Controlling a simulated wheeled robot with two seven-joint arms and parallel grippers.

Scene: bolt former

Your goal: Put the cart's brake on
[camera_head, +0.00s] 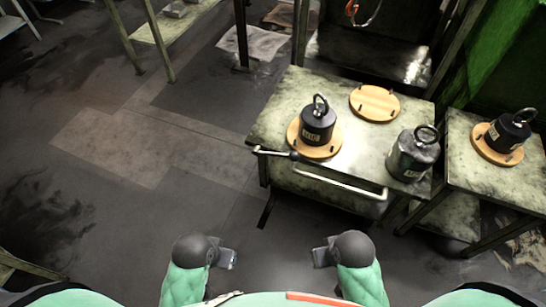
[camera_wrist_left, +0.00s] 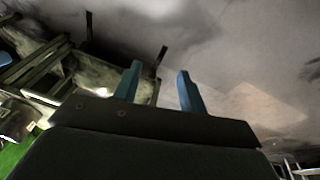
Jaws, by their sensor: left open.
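The cart (camera_head: 370,152) is a worn, pale-topped metal table at centre right in the head view, with a pale push handle (camera_head: 340,185) along its near side. A thin metal lever with a black grip (camera_head: 293,155) lies at its near left corner; it may be the brake, but its setting cannot be told. My left gripper (camera_head: 230,259) is below and left of the cart, apart from it. In the left wrist view its two blue fingers (camera_wrist_left: 158,90) are spread and empty. My right gripper (camera_head: 320,257) is below the handle, apart from it; its jaw opening is unclear.
On the cart are a black ringed weight (camera_head: 318,125) on a wooden disc, an empty wooden disc (camera_head: 375,102) and a grey ringed weight (camera_head: 413,155). A side table (camera_head: 470,180) holds another black weight (camera_head: 508,131). The floor (camera_head: 130,190) to the left is open.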

